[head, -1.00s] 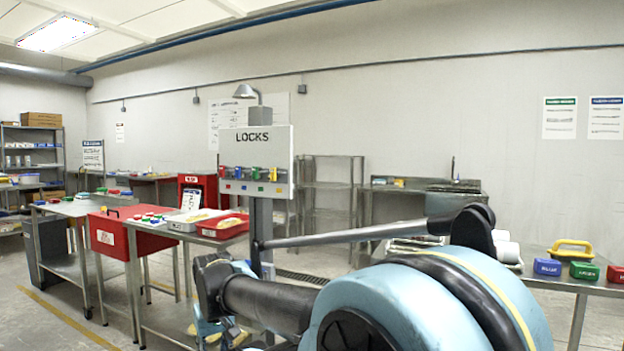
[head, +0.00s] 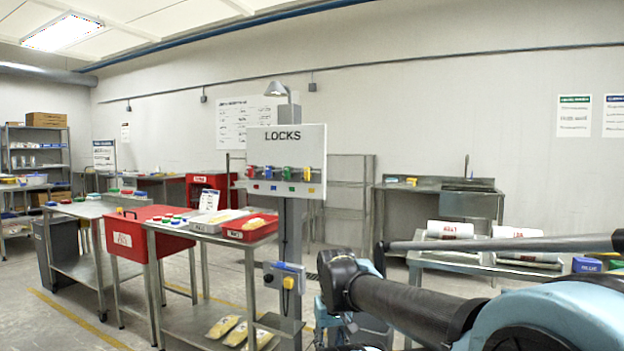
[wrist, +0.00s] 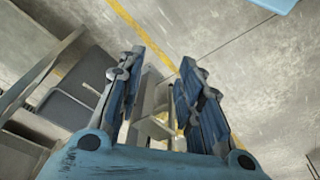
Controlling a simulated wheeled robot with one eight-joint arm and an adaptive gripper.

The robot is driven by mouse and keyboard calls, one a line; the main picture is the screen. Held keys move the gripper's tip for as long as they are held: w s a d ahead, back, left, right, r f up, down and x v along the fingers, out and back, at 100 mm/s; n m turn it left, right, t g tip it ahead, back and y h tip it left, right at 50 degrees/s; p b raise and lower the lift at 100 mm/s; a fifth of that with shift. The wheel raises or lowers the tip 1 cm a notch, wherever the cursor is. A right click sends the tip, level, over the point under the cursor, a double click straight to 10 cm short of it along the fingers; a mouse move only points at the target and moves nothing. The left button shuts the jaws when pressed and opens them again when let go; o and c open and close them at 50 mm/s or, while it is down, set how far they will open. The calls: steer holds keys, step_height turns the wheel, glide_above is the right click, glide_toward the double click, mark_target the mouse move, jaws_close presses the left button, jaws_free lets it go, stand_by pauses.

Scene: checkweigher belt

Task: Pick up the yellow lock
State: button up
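A small yellow lock (head: 307,174) hangs at the right end of a row of coloured locks on the white LOCKS board (head: 311,146). Red, green and blue locks hang to its left. Another small yellow item (head: 288,283) sits on a box on the post below; I cannot tell what it is. My gripper (wrist: 162,60) is open and empty in the wrist view, its fingers spread above the floor. No lock shows in the wrist view. In the head view my arm crosses the lower right, and the gripper's fingers cannot be made out.
A steel table (head: 205,239) with a red tray (head: 250,238) stands just left of the post. A red bin (head: 150,238) is farther left. A bench with white rolls (head: 450,229) is at right. Bare floor with a yellow line (wrist: 137,30) lies below my gripper.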

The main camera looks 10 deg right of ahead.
steer(key=shift+o, duration=1)
steer(key=shift+r, duration=0.1)
steer(key=w+a+r+n+h, duration=0.1)
steer(key=w+r+n, duration=1.05)
steer(key=r, duration=0.85)
steer(key=w+a+r+n+t+h, duration=0.1)
steer(key=w+r+n, duration=0.7)
steer(key=w+r, duration=0.9)
steer(key=w+r+n+h, duration=0.1)
steer(key=w+r+n, duration=0.9)
steer(key=r, duration=1.2)
glide_above(309, 173)
steer(key=a, duration=0.2)
steer(key=shift+m, duration=0.45)
steer(key=f, duration=1)
steer(key=shift+s, duration=0.25)
steer(key=shift+t, duration=0.3)
steer(key=shift+x, duration=2.6)
